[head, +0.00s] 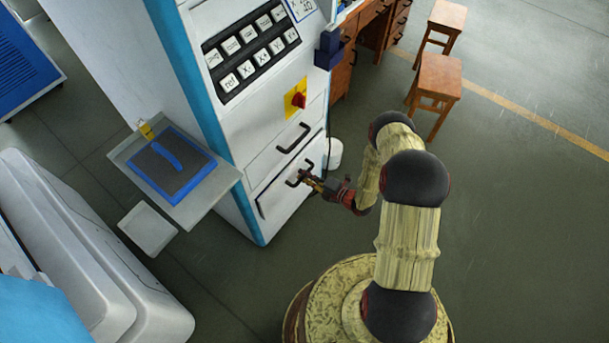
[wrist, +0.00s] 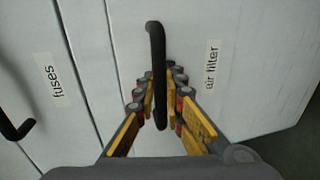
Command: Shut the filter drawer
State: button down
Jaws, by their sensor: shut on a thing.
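The filter drawer (head: 285,190) is the lower white drawer in the machine cabinet. In the wrist view its front (wrist: 222,35) bears the label "air filter". Its front seems to stand slightly proud of the cabinet, but I cannot tell how far. Its black bar handle (wrist: 155,40) shows between my fingers, and it also shows in the head view (head: 293,183). My gripper (head: 314,182) is at this handle, with its yellow-padded fingers (wrist: 161,90) closed on both sides of the bar.
The drawer labelled "fuses" (wrist: 30,75), with its own black handle (head: 293,138), is directly above. A red rotary switch (head: 298,100) and keypad (head: 250,52) are higher up. A grey side shelf (head: 212,205) juts out left. Wooden stools (head: 438,80) stand right; floor there is clear.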

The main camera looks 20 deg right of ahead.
jog(key=x, duration=0.2)
jog(key=shift+w+a+r+b, duration=0.15)
jog(key=shift+w+r+b, duration=0.1)
jog(key=shift+b, duration=0.1)
jog(key=c, duration=1.9)
grip_release()
jog(key=shift+f, duration=0.1)
jog(key=v, duration=1.1)
jog(key=shift+s+d, duration=0.2)
jog(key=shift+s, duration=0.15)
